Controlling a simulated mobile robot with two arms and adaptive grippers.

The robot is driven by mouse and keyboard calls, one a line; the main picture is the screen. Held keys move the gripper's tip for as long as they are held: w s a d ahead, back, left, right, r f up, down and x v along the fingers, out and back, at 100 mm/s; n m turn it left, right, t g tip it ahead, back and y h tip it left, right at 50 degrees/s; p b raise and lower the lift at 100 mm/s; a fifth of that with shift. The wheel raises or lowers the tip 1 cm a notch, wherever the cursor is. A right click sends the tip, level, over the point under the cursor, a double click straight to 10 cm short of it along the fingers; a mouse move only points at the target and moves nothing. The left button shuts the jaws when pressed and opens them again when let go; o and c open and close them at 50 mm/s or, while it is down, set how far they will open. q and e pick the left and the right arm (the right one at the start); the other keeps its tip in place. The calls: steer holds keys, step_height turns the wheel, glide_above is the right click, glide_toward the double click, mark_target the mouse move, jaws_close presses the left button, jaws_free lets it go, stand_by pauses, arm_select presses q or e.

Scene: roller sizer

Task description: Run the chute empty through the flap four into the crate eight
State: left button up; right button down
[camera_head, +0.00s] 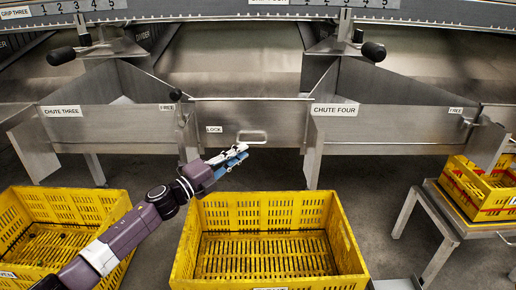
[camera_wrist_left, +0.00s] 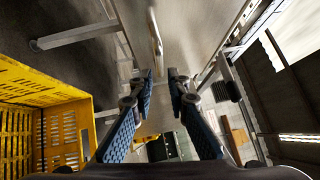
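A grey metal flap panel (camera_head: 225,112) with a LOCK label and a bar handle (camera_head: 252,136) closes the front between the signs CHUTE THREE and CHUTE FOUR. My left gripper (camera_head: 243,150) is just below and left of the handle. In the left wrist view its blue-padded fingers (camera_wrist_left: 160,76) are open and empty, and the handle (camera_wrist_left: 155,38) lies ahead of them, apart from the tips. An empty yellow crate (camera_head: 265,199) stands below the panel; its front label is cut off. Chute four (camera_head: 395,95) shows no fruit in its visible part. My right gripper is out of view.
Another yellow crate (camera_head: 60,198) stands at left, partly behind my left arm. A third yellow crate (camera_head: 480,186) rests on a metal stand (camera_head: 440,215) at right. Black-knobbed levers (camera_head: 373,52) stick out above the chutes. Floor between the centre crate and stand is free.

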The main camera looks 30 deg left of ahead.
mark_target(254, 144)
arm_select(q)
steer(key=shift+b+x, duration=0.9)
steer(key=shift+x, duration=2.4)
steer(key=shift+a+f, duration=0.1)
steer(key=shift+c, duration=0.2)
jaws_close()
